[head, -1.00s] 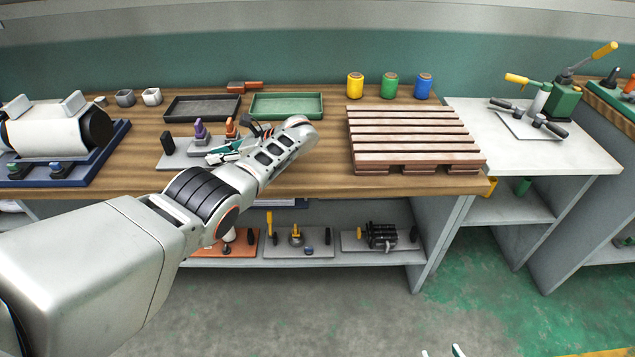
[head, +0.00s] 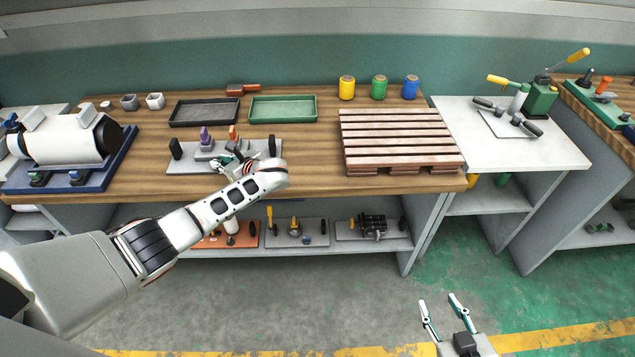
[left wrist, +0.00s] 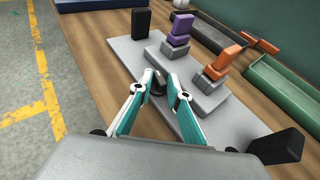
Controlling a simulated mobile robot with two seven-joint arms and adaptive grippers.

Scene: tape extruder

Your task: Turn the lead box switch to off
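A flat grey unit (left wrist: 128,60) lies on the wooden bench and carries a purple-topped block (left wrist: 179,28), an orange-topped block (left wrist: 221,64) and black end handles. It also shows in the head view (head: 182,168). My left gripper (left wrist: 159,79) is over the unit's near side, its fingertips on either side of a small dark grey piece (left wrist: 158,88). Whether they press on it cannot be told, and no switch marking can be read. My left arm covers part of the unit in the head view. My right gripper (head: 439,302) is open and empty above the floor.
A black tray (head: 204,111) and a green tray (head: 283,109) lie behind the unit. A slatted pallet (head: 400,140) is on the right. A white cylinder machine (head: 65,143) stands on the left. Several tools sit on the shelf below (head: 340,243).

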